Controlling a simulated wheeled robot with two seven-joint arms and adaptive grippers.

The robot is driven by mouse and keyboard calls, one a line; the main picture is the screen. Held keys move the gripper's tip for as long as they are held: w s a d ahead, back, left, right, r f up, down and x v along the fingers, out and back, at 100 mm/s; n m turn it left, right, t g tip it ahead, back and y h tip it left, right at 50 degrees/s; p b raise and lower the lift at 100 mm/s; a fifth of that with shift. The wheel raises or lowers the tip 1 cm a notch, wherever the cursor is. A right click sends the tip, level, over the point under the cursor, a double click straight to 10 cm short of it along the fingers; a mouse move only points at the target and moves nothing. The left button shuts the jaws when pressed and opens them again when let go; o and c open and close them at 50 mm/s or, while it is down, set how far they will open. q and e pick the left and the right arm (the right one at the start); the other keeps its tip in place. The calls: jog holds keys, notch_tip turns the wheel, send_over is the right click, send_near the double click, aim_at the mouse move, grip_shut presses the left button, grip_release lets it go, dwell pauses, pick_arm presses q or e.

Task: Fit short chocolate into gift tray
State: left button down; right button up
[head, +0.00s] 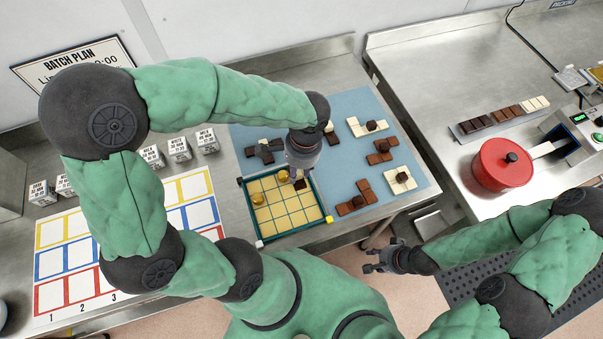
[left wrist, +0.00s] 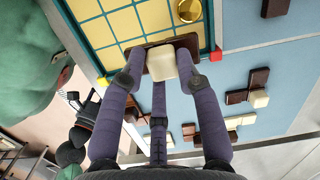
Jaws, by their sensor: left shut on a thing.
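My left gripper (head: 299,178) is over the far right part of the gift tray (head: 291,233), a green-rimmed tray with pale yellow squares. It is shut on a short dark chocolate with a cream block (left wrist: 162,62) on it, seen between the fingers in the left wrist view. There the dark part overlaps the tray's squares and edge; I cannot tell whether it touches the tray. In the head view the gripper mostly hides the chocolate. My right gripper (head: 380,262) is empty, fingers apart, in front of the table, away from the tray.
Gold pieces (head: 258,199) sit in the tray. Several brown and cream chocolates (head: 366,128) lie on the blue mat (head: 350,100) around it. A coloured grid card (head: 65,228) and white labelled cubes are on the left. A red pot (head: 500,165) stands on the right counter.

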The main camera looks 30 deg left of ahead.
aim_at(301, 173)
pick_arm(q)
jog(key=shift+w+a+f, duration=0.15)
jog(key=shift+w+f, duration=0.8)
jog(key=shift+f, duration=0.25)
jog(key=shift+w+f+b, duration=0.15)
jog(key=shift+f+b, duration=0.3)
jog(key=shift+f, duration=0.45)
jog(key=shift+w+f+b, duration=0.1)
jog(key=shift+f+b, duration=0.3)
jog(key=shift+f, duration=0.45)
jog(key=shift+f, duration=0.15)
jog(key=c, duration=0.9)
grip_release()
jog(key=shift+r, duration=0.4)
jog(key=r+p, duration=0.1)
jog(key=r, duration=0.2)
jog(key=r+p, duration=0.1)
jog(key=r, duration=0.3)
jog(key=w+d+r+p, duration=0.1)
jog(key=r, duration=0.3)
jog(key=shift+r, duration=0.25)
